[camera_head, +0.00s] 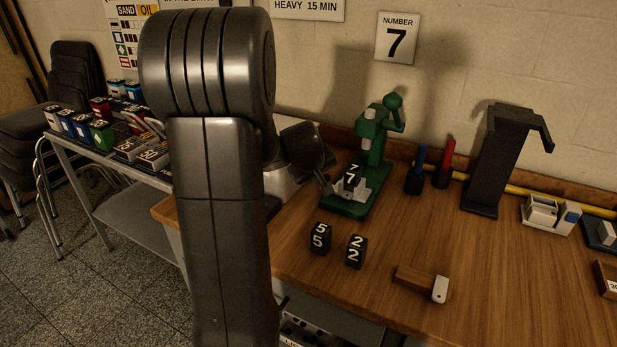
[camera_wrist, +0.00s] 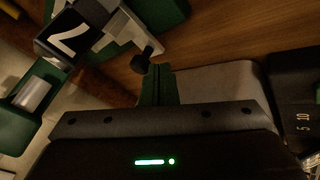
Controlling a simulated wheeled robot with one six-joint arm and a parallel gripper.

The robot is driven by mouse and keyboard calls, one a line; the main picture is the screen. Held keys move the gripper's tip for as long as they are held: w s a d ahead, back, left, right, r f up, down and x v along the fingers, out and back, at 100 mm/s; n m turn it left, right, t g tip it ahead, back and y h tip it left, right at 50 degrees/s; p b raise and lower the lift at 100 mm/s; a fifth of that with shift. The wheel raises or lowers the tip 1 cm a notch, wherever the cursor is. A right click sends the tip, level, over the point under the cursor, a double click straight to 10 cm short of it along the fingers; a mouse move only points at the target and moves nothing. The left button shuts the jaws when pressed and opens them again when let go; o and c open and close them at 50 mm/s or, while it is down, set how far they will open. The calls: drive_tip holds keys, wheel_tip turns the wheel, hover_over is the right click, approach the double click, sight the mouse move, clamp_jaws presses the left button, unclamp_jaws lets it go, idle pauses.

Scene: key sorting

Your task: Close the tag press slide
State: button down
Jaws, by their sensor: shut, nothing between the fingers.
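The green tag press (camera_head: 372,150) stands at the back of the wooden bench, below the number 7 sign. A black block marked 7 (camera_head: 351,177) sits in the pale metal slide (camera_head: 361,192) at its base. In the wrist view the 7 block (camera_wrist: 68,38) is at the upper left. The slide's metal part (camera_wrist: 119,32) ends in a black knob (camera_wrist: 146,62). My gripper (camera_head: 327,188) is at the left side of the press base. In the wrist view its shut, empty fingers (camera_wrist: 158,72) are right beside the knob; I cannot tell whether they touch.
Black blocks marked 5 (camera_head: 320,239) and 2 (camera_head: 356,251) stand in front of the press. A wooden-handled stamp or mallet (camera_head: 422,283) lies nearer the front edge. Red and blue tools in holders (camera_head: 430,172) and a black stand (camera_head: 490,165) are to the right.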

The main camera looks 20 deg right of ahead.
drive_tip(key=shift+d, duration=0.15)
drive_tip(key=w+d+p, duration=0.3)
drive_tip(key=d, duration=0.1)
drive_tip(key=w+d+p, duration=0.3)
drive_tip(key=w+d, duration=0.1)
drive_tip(key=shift+r, duration=0.1)
idle(0.5)
